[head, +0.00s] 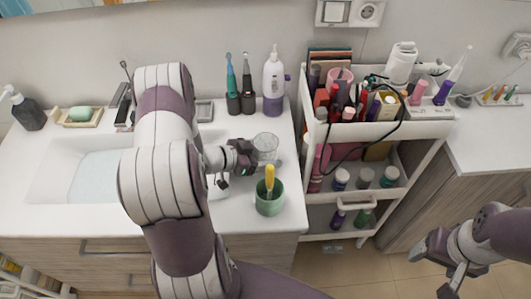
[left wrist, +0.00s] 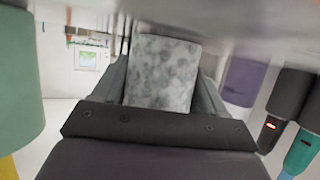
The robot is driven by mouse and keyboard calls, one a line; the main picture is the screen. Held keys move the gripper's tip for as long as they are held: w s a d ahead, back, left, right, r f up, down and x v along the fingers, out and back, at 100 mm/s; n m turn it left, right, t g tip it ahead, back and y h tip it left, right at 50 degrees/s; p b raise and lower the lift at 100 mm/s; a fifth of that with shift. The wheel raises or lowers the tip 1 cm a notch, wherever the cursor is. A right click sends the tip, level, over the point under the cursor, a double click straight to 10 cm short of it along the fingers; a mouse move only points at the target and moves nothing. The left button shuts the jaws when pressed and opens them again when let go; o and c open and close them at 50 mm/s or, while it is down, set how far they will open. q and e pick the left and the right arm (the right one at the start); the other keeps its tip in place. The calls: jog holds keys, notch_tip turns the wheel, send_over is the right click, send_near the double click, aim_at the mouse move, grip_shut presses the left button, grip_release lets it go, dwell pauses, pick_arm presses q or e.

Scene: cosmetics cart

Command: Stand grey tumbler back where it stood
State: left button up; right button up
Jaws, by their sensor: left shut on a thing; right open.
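In the left wrist view the tumbler (left wrist: 163,75) shows as a mottled grey block between the two fingers. I cannot tell whether its base touches the counter. My right gripper (head: 450,272) is open and empty, low at the right, in front of the wooden cabinet.
A green cup (head: 269,206) with a yellow-handled item stands just in front of the tumbler. A pump bottle (head: 273,82) and two electric toothbrushes (head: 240,90) stand behind it. The loaded white cart (head: 395,133) is close on the right. The sink (head: 95,177) is left.

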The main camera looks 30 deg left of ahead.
pick_arm(q)
jog(key=o, duration=1.2)
jog(key=shift+w+f, duration=0.1)
jog(key=shift+o, duration=0.2)
jog(key=shift+a+r, duration=0.2)
jog(key=shift+r, duration=0.1)
jog(key=v, duration=1.1)
jog(key=shift+s+a, duration=0.15)
jog(key=shift+s, duration=0.25)
